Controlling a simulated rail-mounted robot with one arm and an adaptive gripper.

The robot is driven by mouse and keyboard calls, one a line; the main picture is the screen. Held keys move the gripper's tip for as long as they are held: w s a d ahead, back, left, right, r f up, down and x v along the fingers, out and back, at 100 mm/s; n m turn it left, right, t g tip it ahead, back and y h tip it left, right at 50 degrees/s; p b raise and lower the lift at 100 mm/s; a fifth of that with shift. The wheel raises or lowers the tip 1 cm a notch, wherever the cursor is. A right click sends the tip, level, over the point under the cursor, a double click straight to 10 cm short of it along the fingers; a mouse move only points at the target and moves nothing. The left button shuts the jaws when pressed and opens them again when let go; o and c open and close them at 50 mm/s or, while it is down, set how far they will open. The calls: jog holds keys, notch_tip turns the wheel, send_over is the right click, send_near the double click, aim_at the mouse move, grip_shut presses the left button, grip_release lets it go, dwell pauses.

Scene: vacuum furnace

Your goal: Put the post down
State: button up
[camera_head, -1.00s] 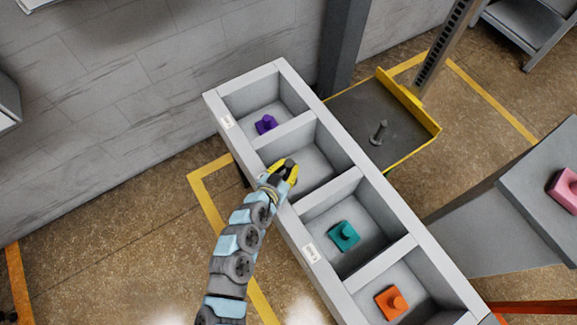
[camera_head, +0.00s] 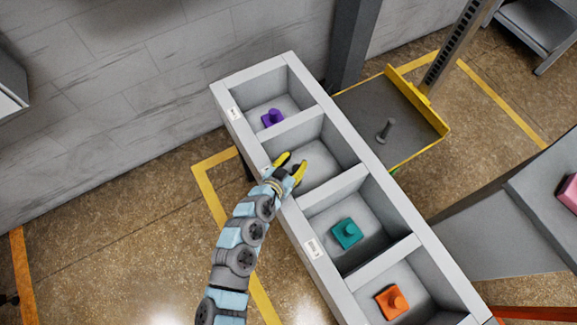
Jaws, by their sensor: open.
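A grey post (camera_head: 386,130) stands upright on the dark plate of a yellow-edged platform (camera_head: 368,112) behind the tray. My gripper (camera_head: 292,164) has its yellow fingers spread apart. It is over the near edge of the second compartment of the long grey tray (camera_head: 352,178). I see nothing between the fingers. The visible floor of that compartment is bare; the part beneath my gripper is hidden.
The tray's other compartments hold a purple piece (camera_head: 272,117), a teal piece (camera_head: 346,233) and an orange piece (camera_head: 391,301). Dividers and raised walls separate them. A pink piece (camera_head: 569,191) sits on a grey table at the right. A metal column (camera_head: 452,45) rises behind the platform.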

jog(key=shift+s+a+r+p, duration=0.15)
jog(key=shift+a+r+p, duration=0.1)
jog(key=shift+r+p, duration=0.55)
jog(key=shift+b+v, duration=0.4)
jog(key=shift+v, duration=5.35)
